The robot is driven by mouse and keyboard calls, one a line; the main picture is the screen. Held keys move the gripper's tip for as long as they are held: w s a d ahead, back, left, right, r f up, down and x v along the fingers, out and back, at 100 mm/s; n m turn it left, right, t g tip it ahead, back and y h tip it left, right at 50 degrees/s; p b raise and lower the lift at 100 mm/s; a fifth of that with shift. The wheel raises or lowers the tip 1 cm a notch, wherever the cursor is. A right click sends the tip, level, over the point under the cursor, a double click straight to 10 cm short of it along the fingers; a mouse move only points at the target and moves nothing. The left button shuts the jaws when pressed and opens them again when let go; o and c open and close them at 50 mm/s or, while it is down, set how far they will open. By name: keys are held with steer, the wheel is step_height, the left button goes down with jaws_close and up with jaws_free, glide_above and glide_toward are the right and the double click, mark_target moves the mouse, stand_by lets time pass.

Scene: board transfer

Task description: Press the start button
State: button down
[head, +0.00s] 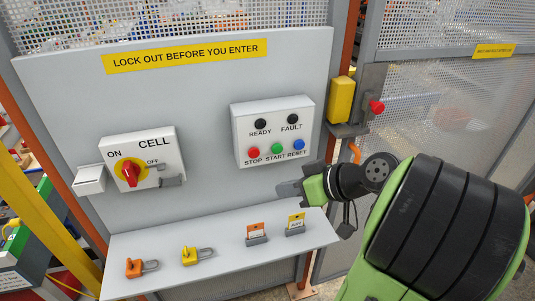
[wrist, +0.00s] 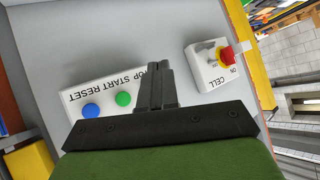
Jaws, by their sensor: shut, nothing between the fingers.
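The green START button (head: 277,148) sits between the red STOP button (head: 253,152) and the blue RESET button (head: 299,145) on the white control box (head: 240,125). My gripper (head: 282,190) is shut and empty, below the box and above the shelf in the head view. In the upside-down wrist view, the shut fingers (wrist: 156,68) lie just beside the green START button (wrist: 123,99), with the blue RESET button (wrist: 91,110) farther left. The fingers hide the STOP button there. I see no clear contact between the fingers and the START button.
The READY lamp (head: 260,123) and FAULT lamp (head: 293,119) look dark. The CELL switch (head: 130,172) with its red handle is at left. Orange and yellow padlocks (head: 190,255) and tags (head: 256,233) are on the shelf (head: 215,277). A red knob (head: 377,107) is on the gate latch at right.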

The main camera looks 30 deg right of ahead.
mark_target(277, 148)
steer(key=d, duration=0.1)
steer(key=t, duration=0.1)
steer(key=s+d, duration=0.1)
steer(key=shift+d+r+t, duration=0.3)
steer(key=shift+d, duration=0.05)
steer(key=shift+w, duration=0.1)
steer(key=w+d+p, duration=0.1)
steer(key=w+d, duration=0.1)
steer(key=w, duration=0.6)
steer(key=shift+w+d+p, duration=0.2)
steer(key=shift+d+p, duration=0.05)
steer(key=shift+p, duration=0.05)
steer(key=shift+w, duration=0.1)
stand_by(1.4)
steer(key=shift+w+d, duration=0.1)
steer(key=shift+w, duration=0.2)
